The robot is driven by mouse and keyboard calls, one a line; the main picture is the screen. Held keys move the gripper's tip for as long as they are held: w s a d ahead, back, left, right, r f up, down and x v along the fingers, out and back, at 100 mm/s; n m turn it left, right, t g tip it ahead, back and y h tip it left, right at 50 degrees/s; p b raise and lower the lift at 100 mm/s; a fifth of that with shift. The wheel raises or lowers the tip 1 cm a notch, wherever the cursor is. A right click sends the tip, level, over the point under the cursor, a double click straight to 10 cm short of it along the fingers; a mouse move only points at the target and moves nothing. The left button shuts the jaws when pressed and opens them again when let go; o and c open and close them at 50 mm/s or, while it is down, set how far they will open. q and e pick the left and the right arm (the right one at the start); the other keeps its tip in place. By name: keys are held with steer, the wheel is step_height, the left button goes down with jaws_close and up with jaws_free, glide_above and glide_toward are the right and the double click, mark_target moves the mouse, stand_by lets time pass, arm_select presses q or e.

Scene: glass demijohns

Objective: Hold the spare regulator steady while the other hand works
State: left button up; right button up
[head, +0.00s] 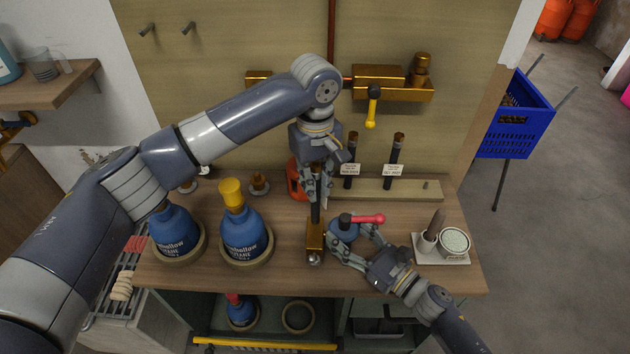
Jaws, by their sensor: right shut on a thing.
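The regulator (343,232), a rounded blue-grey body with a dark knob and a red lever (368,219), is at the middle front of the bench. My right gripper (343,246) is shut on it from the front right. Just left of it is an upright brass block (315,238) with a silver ball-like end. A dark tube (316,212) rises above the block; I cannot tell whether they are joined. My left gripper (318,196) points down from above, its fingers beside this tube. Whether they grip it is unclear.
Two blue bottles (242,238) stand on round bases at the left of the bench (285,272). Two labelled dark tubes (394,154) stand on a rail behind. A tray (455,261) with a cup is at the right. A brass wall fitting (380,80) has a yellow lever.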

mark_target(315, 164)
arm_select(q)
steer(key=o, duration=0.4)
steer(key=shift+f, duration=0.25)
steer(key=shift+r, duration=0.1)
steer(key=shift+r, duration=0.15)
steer(key=shift+r, duration=2.95)
step_height(315, 164, up, 12)
steer(key=shift+f, duration=0.1)
